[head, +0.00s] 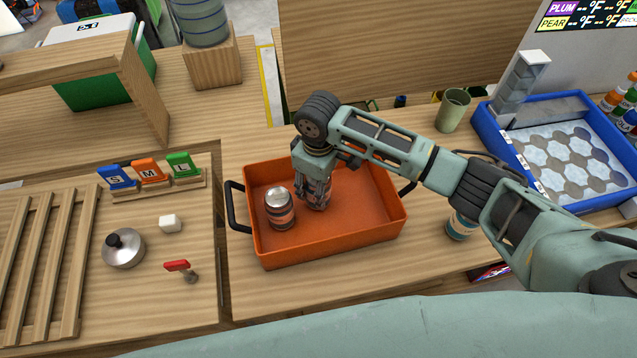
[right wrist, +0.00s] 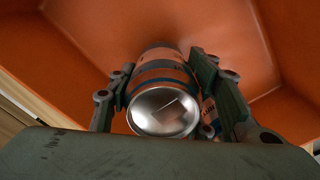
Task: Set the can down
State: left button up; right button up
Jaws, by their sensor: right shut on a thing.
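My right gripper (head: 317,178) reaches down into the orange tray (head: 345,240) and is shut on a can (head: 316,197). In the right wrist view the held can (right wrist: 163,88) shows its silver lid and orange and dark bands between the two fingers. It is inside the tray's walls; I cannot tell whether its base touches the tray floor. A second can (head: 280,210), with a silver lid and similar bands, stands upright in the tray to the left of the held one. My left gripper is not in view.
Another can (head: 461,226) stands on the wooden counter right of the tray, partly behind my arm. A green cup (head: 453,110) and a blue bin of ice (head: 562,140) are at the right. The tray's right part is bare.

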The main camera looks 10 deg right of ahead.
jog(key=shift+f, duration=0.1)
jog(key=o, duration=1.5)
jog(key=shift+c, duration=0.2)
notch_tip(320, 180, up, 12)
jog(key=shift+r+b, duration=0.2)
jog(key=shift+b, duration=0.7)
